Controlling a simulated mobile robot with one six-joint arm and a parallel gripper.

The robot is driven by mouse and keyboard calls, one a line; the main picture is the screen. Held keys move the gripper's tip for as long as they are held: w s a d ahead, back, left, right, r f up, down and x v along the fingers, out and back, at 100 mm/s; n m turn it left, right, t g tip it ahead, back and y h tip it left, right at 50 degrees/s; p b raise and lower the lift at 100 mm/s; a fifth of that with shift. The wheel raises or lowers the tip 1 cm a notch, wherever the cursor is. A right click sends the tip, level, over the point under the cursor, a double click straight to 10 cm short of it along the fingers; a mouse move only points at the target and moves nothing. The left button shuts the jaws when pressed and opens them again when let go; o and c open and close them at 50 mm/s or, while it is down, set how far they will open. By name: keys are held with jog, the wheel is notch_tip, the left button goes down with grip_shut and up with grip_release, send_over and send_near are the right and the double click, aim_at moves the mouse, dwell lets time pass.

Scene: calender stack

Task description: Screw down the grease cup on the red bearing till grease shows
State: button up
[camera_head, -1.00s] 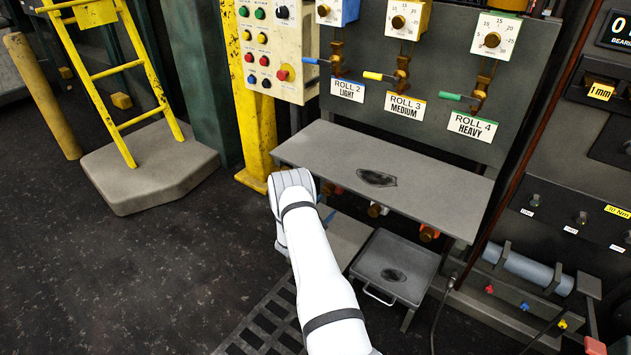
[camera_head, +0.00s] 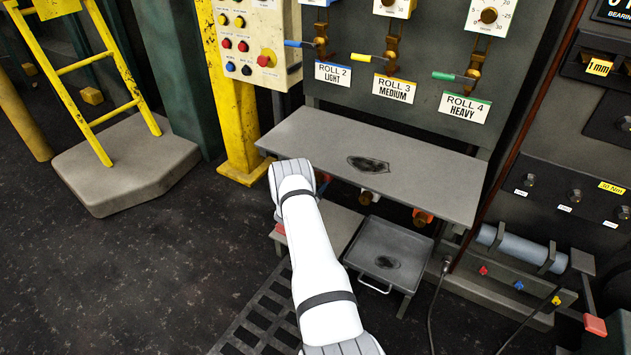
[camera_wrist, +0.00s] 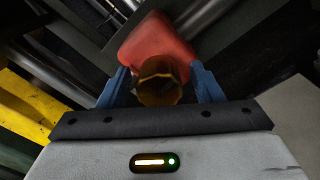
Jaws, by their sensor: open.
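In the wrist view the red bearing (camera_wrist: 158,38) fills the top middle. The brass grease cup (camera_wrist: 160,84), with a faceted rim, points from it toward the camera. My gripper (camera_wrist: 160,70) is open, with one blue finger on each side of the cup. A dark gap shows beside the cup, but I cannot tell whether either finger touches it. No grease is clearly visible. In the head view my white arm reaches to the left front edge of the grey shelf; its fingers and the red bearing are hidden there.
The grey shelf (camera_head: 430,185) overhangs the bearing area. Below it are an orange bearing (camera_head: 422,216), a brass cup (camera_head: 367,196) and a grey tray (camera_head: 405,243) with a dark stain. A yellow post (camera_head: 240,135) stands to the left.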

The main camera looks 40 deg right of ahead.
jog(key=c, duration=1)
jog(key=m+b, duration=0.3)
jog(key=shift+f+m, duration=0.15)
jog(key=shift+m, duration=0.15)
jog(key=shift+m+b, duration=1.35)
jog(key=shift+m, duration=0.65)
jog(key=o, duration=1)
